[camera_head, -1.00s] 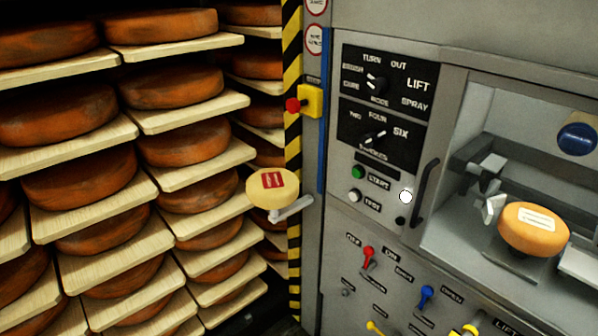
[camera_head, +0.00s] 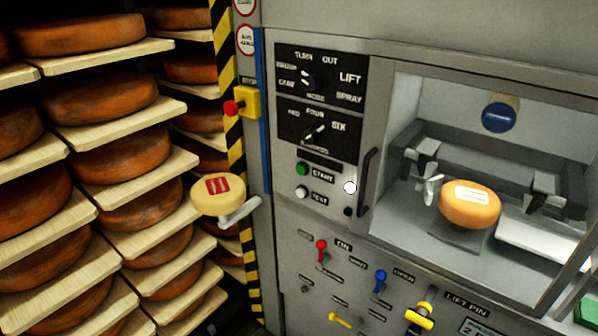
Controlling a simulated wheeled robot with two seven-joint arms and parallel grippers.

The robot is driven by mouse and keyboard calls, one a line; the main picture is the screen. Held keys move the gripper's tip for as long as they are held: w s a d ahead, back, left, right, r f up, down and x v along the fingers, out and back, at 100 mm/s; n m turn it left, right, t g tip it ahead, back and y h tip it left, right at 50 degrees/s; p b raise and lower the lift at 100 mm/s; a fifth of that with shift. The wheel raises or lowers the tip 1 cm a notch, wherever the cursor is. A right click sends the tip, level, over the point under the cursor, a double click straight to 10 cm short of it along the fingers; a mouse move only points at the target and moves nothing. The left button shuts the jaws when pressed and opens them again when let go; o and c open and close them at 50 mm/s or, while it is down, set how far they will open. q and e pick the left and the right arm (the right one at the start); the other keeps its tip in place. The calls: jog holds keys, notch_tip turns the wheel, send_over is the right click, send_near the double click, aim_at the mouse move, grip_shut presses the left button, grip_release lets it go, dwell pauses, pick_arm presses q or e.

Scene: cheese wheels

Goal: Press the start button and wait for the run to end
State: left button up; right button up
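The green start button (camera_head: 303,169) is on the grey machine panel, beside its START label. A white test button (camera_head: 302,192) sits just below it. Above are two black dial plates, the upper dial (camera_head: 314,82) and the lower dial (camera_head: 313,133). An orange cheese wheel (camera_head: 469,204) with a white label lies inside the machine's open-looking chamber (camera_head: 440,235), next to metal clamp parts. Neither of my grippers shows in the head view, and nothing is touching the start button.
A red stop button (camera_head: 232,108) on a yellow box stands left of the panel. A pale cheese-shaped disc (camera_head: 218,194) on a grey lever juts out below it. Shelves of cheese wheels (camera_head: 120,155) fill the left. Coloured switches, including a red lever (camera_head: 321,250), line the lower panel.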

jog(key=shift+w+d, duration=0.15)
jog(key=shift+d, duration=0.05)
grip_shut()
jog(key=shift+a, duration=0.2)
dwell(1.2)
